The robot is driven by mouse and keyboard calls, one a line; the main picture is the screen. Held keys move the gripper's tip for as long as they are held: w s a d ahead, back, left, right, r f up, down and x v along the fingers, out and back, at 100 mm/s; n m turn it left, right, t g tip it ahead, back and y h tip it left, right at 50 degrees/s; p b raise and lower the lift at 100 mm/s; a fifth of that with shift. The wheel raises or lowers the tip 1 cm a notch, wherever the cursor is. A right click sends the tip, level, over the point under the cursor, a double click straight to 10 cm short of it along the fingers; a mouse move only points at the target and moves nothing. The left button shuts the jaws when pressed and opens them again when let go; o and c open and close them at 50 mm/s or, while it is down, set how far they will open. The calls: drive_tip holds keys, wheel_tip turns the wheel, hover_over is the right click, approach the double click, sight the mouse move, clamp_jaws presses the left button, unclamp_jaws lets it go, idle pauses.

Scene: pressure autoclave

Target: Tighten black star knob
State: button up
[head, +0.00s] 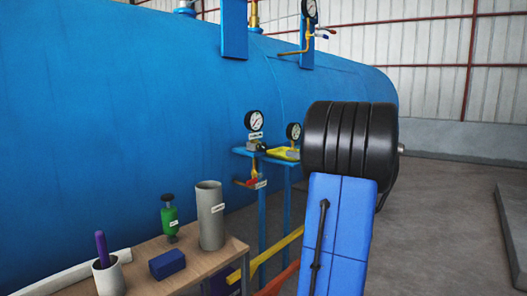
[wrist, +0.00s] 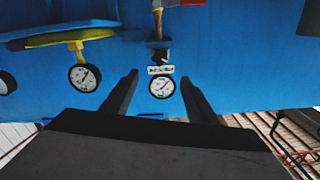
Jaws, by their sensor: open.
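No clear star-shaped knob can be made out. A small dark part (wrist: 159,56), possibly the knob, sits at the label by a white pressure gauge (wrist: 162,88) in the wrist view, where the scene appears upside down. What seems to be the same gauge (head: 255,121) stands above a blue bracket (head: 262,155) beside the tank in the head view. My gripper (wrist: 160,76) is open in the wrist view, with its two dark fingers on either side of that gauge in the picture. I see no contact. The fingers cannot be seen in the head view.
The big blue tank (head: 120,110) fills the left. A second gauge (head: 293,131) with a yellow part (head: 284,153) is beside the first.

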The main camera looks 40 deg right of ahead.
sight(264, 148)
drive_tip(key=w, duration=0.5)
drive_tip(key=w+a, duration=0.1)
drive_tip(key=w, duration=1.1)
drive_tip(key=shift+a, duration=0.2)
drive_tip(key=shift+s, duration=0.1)
drive_tip(key=c, duration=1.1)
